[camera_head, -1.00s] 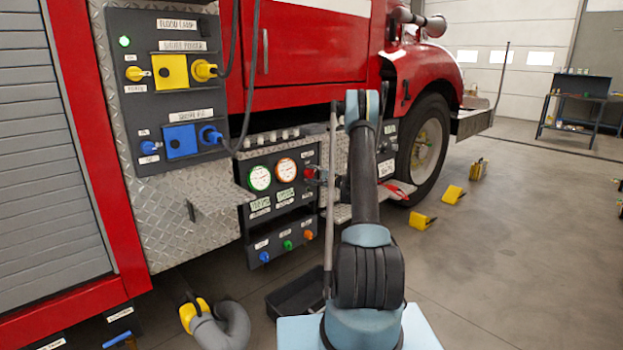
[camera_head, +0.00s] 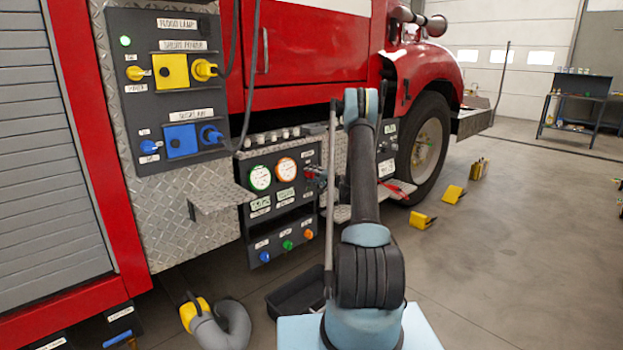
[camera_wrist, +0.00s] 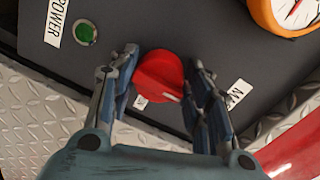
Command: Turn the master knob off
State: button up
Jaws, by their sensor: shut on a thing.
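The red master knob (camera_wrist: 160,78) sits on the dark pump panel (camera_wrist: 190,25), between the two fingers of my gripper (camera_wrist: 164,62) in the wrist view. The fingers are shut on the knob from both sides. A white label (camera_wrist: 238,93) starting with "MA" is partly hidden behind the right finger. A round green light (camera_wrist: 85,33) beside a "POWER" label is at the upper left. In the head view my gripper (camera_head: 317,177) is at the panel's right side, and the knob is mostly hidden there.
An orange-rimmed gauge (camera_head: 286,168) and a green-rimmed gauge (camera_head: 260,178) are left of my gripper. Blue, green and orange knobs line the panel below. A diamond-plate step (camera_head: 222,199) juts out at left. A black tray (camera_head: 297,293) lies on the floor.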

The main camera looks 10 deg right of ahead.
jog(key=shift+s+a, duration=0.1)
jog(key=shift+a, duration=0.1)
jog(key=o, duration=1)
jog(key=shift+f, duration=0.1)
jog(key=shift+o, duration=0.2)
jog(key=shift+d, duration=0.1)
jog(key=f+v, duration=0.1)
jog(key=v, duration=1)
jog(key=shift+s+d+r, duration=0.3)
jog(key=shift+r, duration=0.2)
